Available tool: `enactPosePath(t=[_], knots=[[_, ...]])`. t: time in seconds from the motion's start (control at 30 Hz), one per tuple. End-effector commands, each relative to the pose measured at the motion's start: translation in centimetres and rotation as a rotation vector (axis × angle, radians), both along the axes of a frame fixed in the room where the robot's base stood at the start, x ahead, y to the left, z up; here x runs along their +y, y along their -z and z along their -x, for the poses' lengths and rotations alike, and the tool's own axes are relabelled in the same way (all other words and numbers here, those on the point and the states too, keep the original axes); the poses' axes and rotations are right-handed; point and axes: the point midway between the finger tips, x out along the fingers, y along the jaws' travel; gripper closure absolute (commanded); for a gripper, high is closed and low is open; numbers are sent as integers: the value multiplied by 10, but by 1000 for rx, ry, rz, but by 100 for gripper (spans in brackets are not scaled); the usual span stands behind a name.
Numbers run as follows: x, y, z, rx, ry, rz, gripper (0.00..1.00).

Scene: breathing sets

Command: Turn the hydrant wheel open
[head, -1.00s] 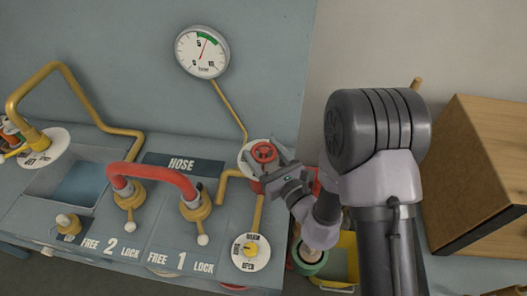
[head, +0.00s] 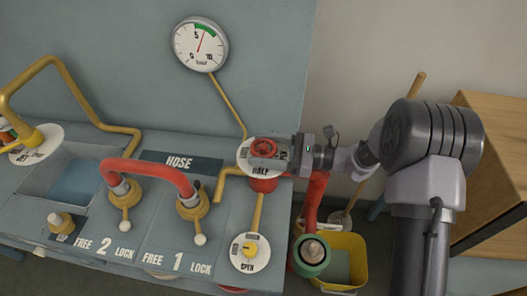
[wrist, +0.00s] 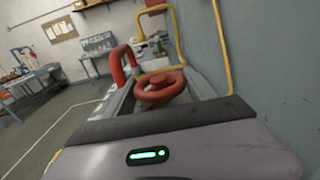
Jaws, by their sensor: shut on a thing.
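The red hydrant wheel (head: 263,148) sits on top of the red hydrant at the right end of the grey bench. A white round plate (head: 246,163) under it bears the word HALF and other lettering partly covered by my gripper. My gripper (head: 283,153) reaches in from the right and is shut on the wheel's right rim. Its fingertips are small in the head view. In the wrist view the wheel (wrist: 158,88) shows just beyond the gripper body, which hides the fingers and the near rim.
A pressure gauge (head: 200,44) stands behind on a yellow pipe. A red hose loop (head: 150,172) with two valves is left of the wheel. A small dial (head: 249,252) is in front. A yellow bucket (head: 345,262) and wooden box (head: 495,165) stand to the right.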

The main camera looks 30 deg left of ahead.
Motion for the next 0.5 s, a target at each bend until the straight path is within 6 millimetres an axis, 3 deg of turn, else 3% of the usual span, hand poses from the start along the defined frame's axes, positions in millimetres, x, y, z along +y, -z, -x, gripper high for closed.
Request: enactPosePath(t=[0.5], knots=[[1,1,1,0,-439,-1,76]])
